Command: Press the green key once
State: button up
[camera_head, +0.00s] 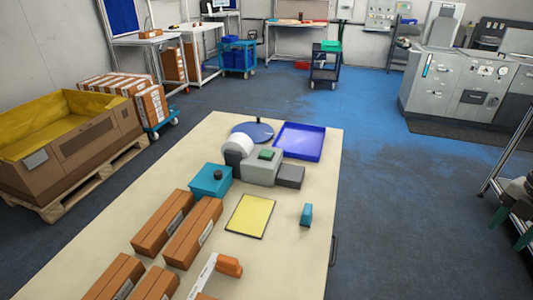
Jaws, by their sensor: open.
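The green key (267,154) is a small green block on top of a grey boxy device (262,169) near the far part of the table. Its top is uncovered and nothing touches it. A white roll (238,145) stands at the device's left, and a darker grey block (290,176) adjoins its right. Whether the key is pressed down cannot be told. My gripper is not in view.
The right front is clear.

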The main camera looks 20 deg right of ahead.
grip_shut()
dwell(1.1)
